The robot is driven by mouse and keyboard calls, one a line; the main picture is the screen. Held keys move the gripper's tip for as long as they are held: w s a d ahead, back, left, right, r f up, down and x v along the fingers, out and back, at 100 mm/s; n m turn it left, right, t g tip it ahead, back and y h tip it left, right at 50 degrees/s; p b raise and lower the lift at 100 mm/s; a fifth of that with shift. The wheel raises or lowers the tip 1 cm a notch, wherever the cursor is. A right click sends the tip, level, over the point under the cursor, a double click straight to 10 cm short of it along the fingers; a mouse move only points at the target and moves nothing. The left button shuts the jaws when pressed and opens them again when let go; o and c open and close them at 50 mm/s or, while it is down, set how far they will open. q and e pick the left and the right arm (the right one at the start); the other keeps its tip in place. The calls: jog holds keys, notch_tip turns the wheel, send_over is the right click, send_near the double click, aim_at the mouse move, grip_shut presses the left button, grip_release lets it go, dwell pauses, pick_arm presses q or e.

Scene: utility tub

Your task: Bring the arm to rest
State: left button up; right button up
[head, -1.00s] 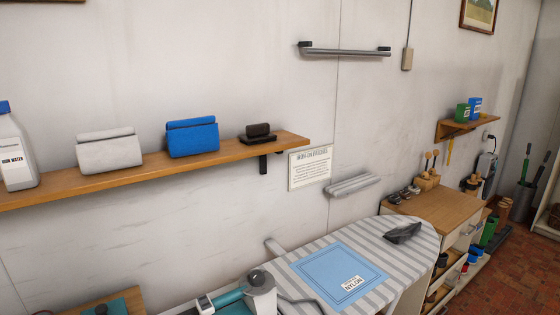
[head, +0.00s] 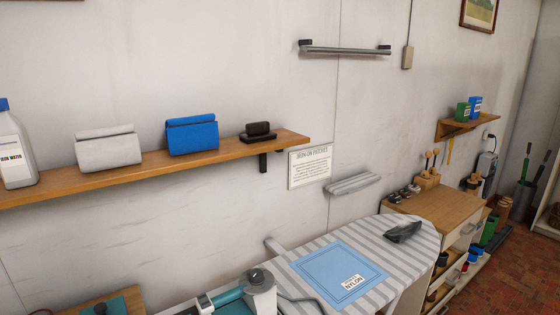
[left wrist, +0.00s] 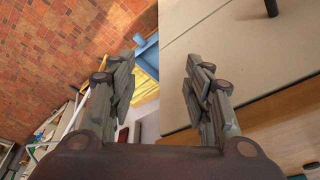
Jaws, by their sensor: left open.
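My left gripper (left wrist: 160,85) shows in the left wrist view with its two fingers spread apart. It is open, and nothing is between the fingers. Behind the fingers are a brick-tiled floor on the left and a beige panel surface (left wrist: 240,60) on the right. The gripper end of that arm cannot be made out there. My right gripper is in neither view.
A striped ironing board (head: 310,249) holds a blue cloth (head: 335,268) and a dark iron (head: 403,232). A wooden-topped cabinet (head: 440,207) stands right.

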pick_arm(q)
jog(key=s+f+g+b, duration=0.1)
jog(key=s+f, duration=0.1)
jog(key=f, duration=1)
jog(key=s+f+b, duration=0.1)
jog(key=s+f, duration=0.2)
jog(key=f, duration=1)
jog(key=s+a+f+g+b, duration=0.1)
jog(key=s+a+f, duration=0.2)
jog(key=s+f, duration=1.1)
jog(key=shift+s+f, duration=0.2)
jog(key=shift+s, duration=0.3)
